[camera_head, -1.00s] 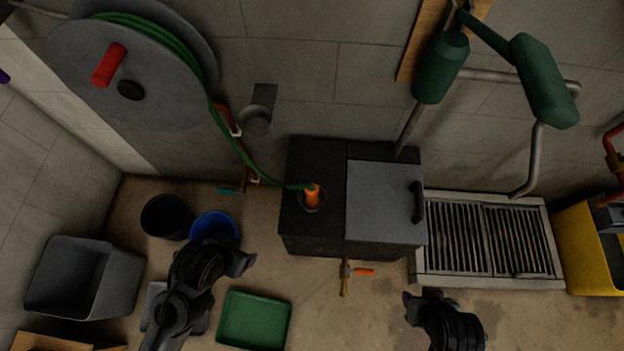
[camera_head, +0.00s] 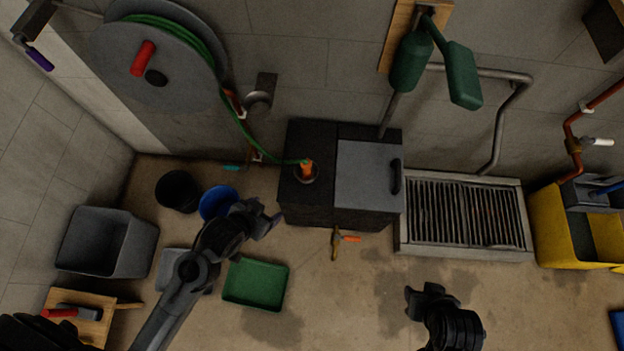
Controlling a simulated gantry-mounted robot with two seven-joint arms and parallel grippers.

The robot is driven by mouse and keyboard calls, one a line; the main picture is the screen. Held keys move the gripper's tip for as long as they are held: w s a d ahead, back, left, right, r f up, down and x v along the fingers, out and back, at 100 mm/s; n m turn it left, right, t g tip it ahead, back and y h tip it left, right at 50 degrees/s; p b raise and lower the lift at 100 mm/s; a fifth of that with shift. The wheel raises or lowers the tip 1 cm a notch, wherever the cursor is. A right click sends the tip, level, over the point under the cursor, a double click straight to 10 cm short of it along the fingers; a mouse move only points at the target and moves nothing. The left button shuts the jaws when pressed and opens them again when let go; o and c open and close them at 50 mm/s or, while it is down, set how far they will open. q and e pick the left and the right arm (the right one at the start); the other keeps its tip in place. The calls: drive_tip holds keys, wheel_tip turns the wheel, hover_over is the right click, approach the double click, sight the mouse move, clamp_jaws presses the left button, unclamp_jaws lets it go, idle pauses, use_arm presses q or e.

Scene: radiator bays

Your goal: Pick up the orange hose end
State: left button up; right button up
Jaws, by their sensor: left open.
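The orange hose end (camera_head: 306,170) stands in a round holder on top of the dark left part of a cabinet (camera_head: 290,205). The green hose (camera_head: 246,135) runs from it up to the grey wall reel (camera_head: 118,75). My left gripper (camera_head: 268,217) is open and empty, left of and in front of the cabinet, apart from the hose end. My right gripper (camera_head: 432,290) is in the lower right, over the floor in front of the grate, well away from the hose end; its jaws are too dark to read.
A blue bucket (camera_head: 214,203), black bucket (camera_head: 177,190) and green tray (camera_head: 257,282) are near my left arm. A brass fitting with an orange handle (camera_head: 338,243) lies before the cabinet. A metal grate (camera_head: 465,215) and yellow bin (camera_head: 548,232) stand right.

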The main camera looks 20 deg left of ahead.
use_arm(q)
drive_tip(key=w+d+f+m+t+h+b, duration=0.1)
drive_tip(key=w+f+t+b, duration=0.1)
drive_tip(key=w+f, duration=0.3)
drive_tip(key=m+t+h+b, duration=0.2)
drive_tip(key=t+h+b, duration=0.15)
drive_tip(key=b, duration=0.35)
approach(303, 169)
wheel_tip(303, 169, down, 2)
drive_tip(key=w, duration=0.3)
drive_tip(key=shift+g+h, duration=0.35)
drive_tip(key=shift+h, duration=0.2)
drive_tip(key=b+x, duration=0.2)
drive_tip(key=x, duration=0.2)
drive_tip(key=shift+w+d+f, duration=0.1)
drive_tip(key=shift+d+f, duration=0.1)
drive_tip(key=shift+w+d, duration=0.2)
drive_tip(key=shift+w, duration=0.3)
drive_tip(key=shift+w+d+f+b, duration=0.2)
drive_tip(key=shift+w+b, duration=0.15)
drive_tip(key=shift+b, duration=0.15)
drive_tip(key=x, duration=0.1)
drive_tip(key=b+x, duration=0.2)
drive_tip(key=shift+w+r, duration=0.2)
drive_tip(key=shift+r, duration=0.05)
drive_tip(key=shift+w+d+f, duration=0.1)
drive_tip(key=shift+w+d, duration=0.25)
drive_tip(key=shift+w, duration=0.15)
drive_tip(key=shift+s, duration=0.1)
